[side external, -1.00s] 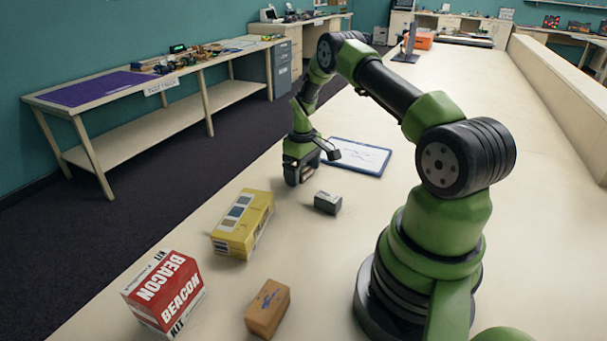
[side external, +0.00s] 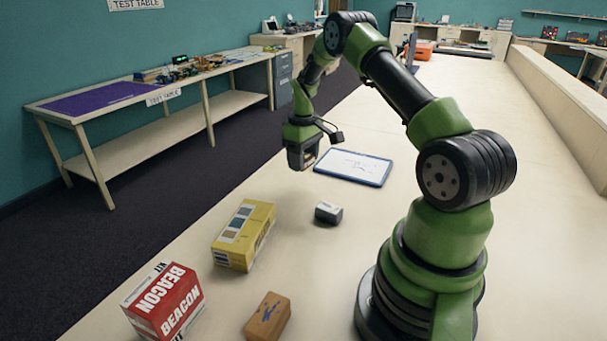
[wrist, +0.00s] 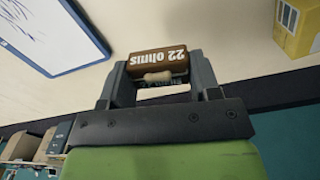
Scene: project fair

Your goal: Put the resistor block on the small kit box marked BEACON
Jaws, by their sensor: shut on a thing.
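The resistor block (wrist: 150,61) is brown, with "22 ohms" in white and a small pale resistor on it. My gripper (wrist: 158,72) is shut on it, one finger at each end. In the side external view my gripper (side external: 303,160) is raised above the table, behind the yellow box; the block is barely visible there. The kit box marked BEACON (side external: 163,302) is red and white and stands at the front left of the table. Its top looks clear. My gripper is well behind it and to its right.
A yellow box (side external: 243,235) stands between my gripper and the BEACON box. A brown block with a blue mark (side external: 267,318) is right of the BEACON box. A small grey-and-white box (side external: 328,213) and a blue-edged whiteboard (side external: 353,167) lie nearer my gripper.

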